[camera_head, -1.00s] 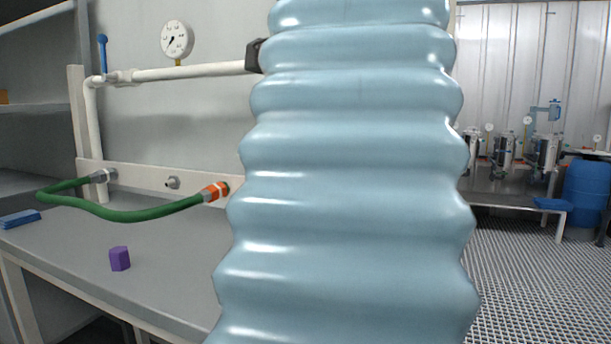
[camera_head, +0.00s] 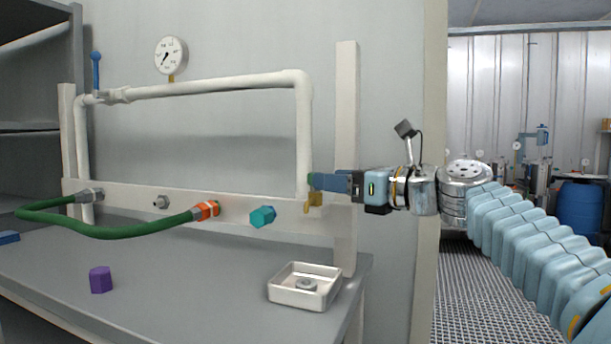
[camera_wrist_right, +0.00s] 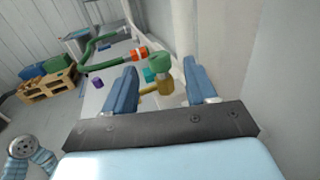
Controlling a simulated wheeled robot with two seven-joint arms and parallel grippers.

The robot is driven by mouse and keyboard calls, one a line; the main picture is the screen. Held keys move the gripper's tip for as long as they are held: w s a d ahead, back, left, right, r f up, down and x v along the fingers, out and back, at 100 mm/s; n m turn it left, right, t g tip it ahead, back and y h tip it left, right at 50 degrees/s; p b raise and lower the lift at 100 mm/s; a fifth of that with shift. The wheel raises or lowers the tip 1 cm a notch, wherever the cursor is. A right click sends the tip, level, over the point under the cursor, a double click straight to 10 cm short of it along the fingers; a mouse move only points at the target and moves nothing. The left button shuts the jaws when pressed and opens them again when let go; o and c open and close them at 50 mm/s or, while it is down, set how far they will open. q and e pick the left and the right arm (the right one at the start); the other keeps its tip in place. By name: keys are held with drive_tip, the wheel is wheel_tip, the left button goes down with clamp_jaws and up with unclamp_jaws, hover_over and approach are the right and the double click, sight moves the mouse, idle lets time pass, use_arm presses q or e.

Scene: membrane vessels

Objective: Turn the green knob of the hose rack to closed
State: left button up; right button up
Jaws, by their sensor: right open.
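The hose rack is a white pipe frame (camera_head: 220,86) on a white board above a grey bench. Its green knob (camera_head: 310,179) shows as a small green patch at the low right end of the pipe, above a brass valve body (camera_head: 313,200). My right gripper (camera_head: 322,182) reaches in from the right at the knob, its blue fingers partly hiding it. In the wrist view the green knob (camera_wrist_right: 159,62) and the brass part (camera_wrist_right: 155,88) lie between the two open fingers. I cannot tell whether a finger touches the knob. My left gripper is out of view.
A green hose (camera_head: 110,229) with an orange collar (camera_head: 206,210) hangs along the board. A teal hexagonal cap (camera_head: 262,216) sits left of the valve. A white tray (camera_head: 304,301) and a purple hexagonal piece (camera_head: 100,279) stand on the bench. A gauge (camera_head: 171,55) tops the pipe.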

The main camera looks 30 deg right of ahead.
drive_tip(key=p+x, duration=0.1)
drive_tip(key=x, duration=0.6)
drive_tip(key=shift+w, duration=0.1)
drive_tip(key=shift+r, duration=0.1)
drive_tip(key=c, duration=0.9)
